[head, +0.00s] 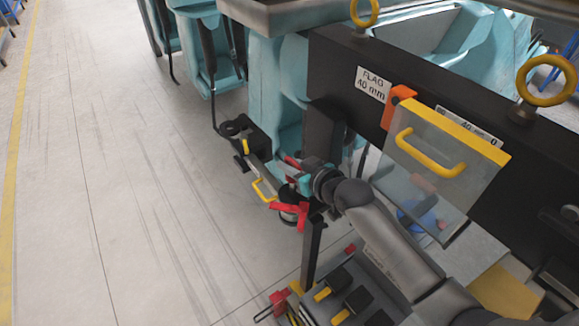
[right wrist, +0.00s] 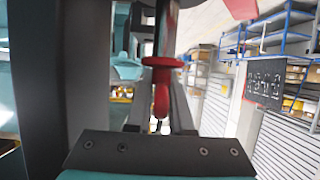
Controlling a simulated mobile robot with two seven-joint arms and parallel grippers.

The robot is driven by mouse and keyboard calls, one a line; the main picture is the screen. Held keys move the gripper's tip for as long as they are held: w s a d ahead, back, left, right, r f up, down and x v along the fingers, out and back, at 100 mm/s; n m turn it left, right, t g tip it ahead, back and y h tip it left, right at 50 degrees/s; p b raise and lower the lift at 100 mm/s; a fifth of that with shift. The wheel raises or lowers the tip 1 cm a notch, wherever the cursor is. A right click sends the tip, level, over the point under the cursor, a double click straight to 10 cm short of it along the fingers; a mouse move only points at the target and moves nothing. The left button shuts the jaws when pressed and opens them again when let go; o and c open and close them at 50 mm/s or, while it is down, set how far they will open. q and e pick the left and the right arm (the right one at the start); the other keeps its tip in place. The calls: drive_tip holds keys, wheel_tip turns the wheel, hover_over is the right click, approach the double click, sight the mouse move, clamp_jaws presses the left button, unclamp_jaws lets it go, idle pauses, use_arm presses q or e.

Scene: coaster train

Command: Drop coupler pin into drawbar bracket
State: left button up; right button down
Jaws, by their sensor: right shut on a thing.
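My right gripper (head: 290,162) reaches in from the lower right, beside the front of the teal coaster car. In the right wrist view its fingers (right wrist: 160,112) are closed around a red coupler pin (right wrist: 162,85) with a wide round collar. A small red part also shows at the gripper in the head view. The grey drawbar (head: 258,172) with a yellow handle (head: 263,190) lies just left of the gripper. It leads to a black bracket (head: 238,128) by the car. The pin's tip and the bracket hole cannot be made out. My left gripper is out of view.
A black beam (head: 335,65) carries a clear panel with a yellow handle (head: 430,153) at right. A tray with black and yellow parts (head: 352,298) is at the bottom. The floor at left is clear.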

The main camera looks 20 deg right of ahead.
drive_tip(key=shift+r, duration=3.3)
drive_tip(key=shift+w, duration=0.15)
